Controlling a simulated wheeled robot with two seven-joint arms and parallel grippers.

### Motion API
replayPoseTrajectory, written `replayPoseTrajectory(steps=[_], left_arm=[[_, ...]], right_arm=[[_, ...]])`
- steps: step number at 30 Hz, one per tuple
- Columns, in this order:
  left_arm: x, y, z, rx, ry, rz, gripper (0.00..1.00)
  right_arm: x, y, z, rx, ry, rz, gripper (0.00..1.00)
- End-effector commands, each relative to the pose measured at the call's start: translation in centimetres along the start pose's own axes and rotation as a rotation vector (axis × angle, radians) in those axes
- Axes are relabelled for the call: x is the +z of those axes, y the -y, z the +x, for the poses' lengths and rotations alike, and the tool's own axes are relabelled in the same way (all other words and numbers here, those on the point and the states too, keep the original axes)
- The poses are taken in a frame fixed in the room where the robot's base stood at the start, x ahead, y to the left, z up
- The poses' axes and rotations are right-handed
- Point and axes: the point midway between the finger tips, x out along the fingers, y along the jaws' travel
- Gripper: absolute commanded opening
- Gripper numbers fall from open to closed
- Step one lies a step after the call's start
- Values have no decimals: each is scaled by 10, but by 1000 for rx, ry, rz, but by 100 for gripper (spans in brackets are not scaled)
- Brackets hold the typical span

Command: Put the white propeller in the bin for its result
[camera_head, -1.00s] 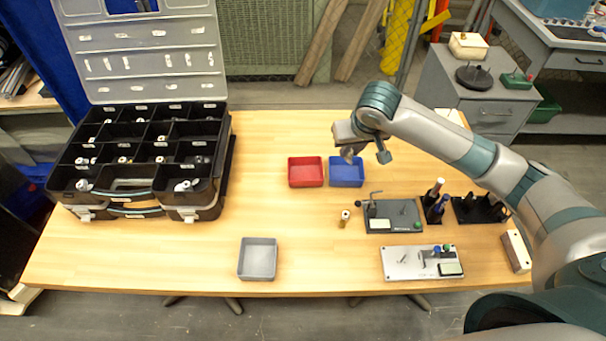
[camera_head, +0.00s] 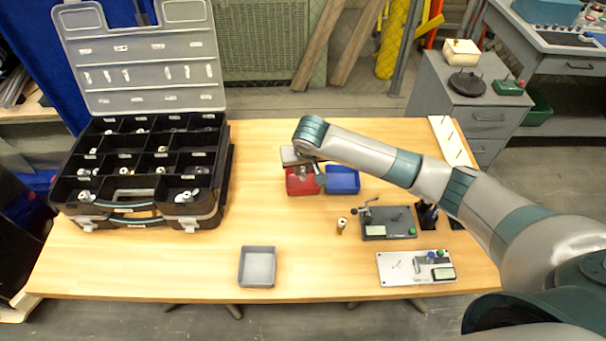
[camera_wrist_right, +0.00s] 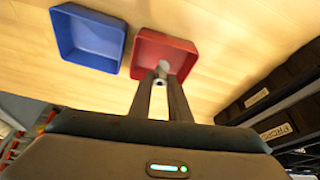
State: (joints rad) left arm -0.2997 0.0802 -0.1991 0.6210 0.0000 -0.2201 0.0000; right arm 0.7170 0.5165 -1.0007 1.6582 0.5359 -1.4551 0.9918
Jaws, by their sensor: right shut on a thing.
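My right gripper (camera_head: 304,173) is over the red bin (camera_head: 298,190), pointing down. In the right wrist view the gripper (camera_wrist_right: 161,82) is shut on a small pale part, the white propeller (camera_wrist_right: 162,69), at the fingertips. The fingers hide part of it. The propeller appears in front of the red bin (camera_wrist_right: 150,47); I cannot tell its exact height above the bin floor. The blue bin (camera_head: 343,187) stands just right of the red bin, and is at the left in the right wrist view (camera_wrist_right: 88,40). My left gripper is not in view.
An open black organizer case (camera_head: 140,215) stands at the left. A grey tray (camera_head: 245,270) is at the front. A dark fixture (camera_head: 395,222), a small brass-coloured part (camera_head: 341,226) and a light plate fixture (camera_head: 405,268) are at right.

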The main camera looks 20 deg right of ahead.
Motion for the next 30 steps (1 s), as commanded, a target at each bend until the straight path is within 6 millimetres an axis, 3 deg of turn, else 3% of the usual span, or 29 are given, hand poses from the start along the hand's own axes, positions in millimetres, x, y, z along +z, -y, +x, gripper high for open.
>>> replayPoseTrajectory(steps=[11,21,30], left_arm=[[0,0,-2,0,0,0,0],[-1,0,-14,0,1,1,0],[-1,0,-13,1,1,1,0]], right_arm=[[1,0,3,1,1,1,0],[14,0,34,1,0,1,0],[15,0,38,0,-1,1,0]])
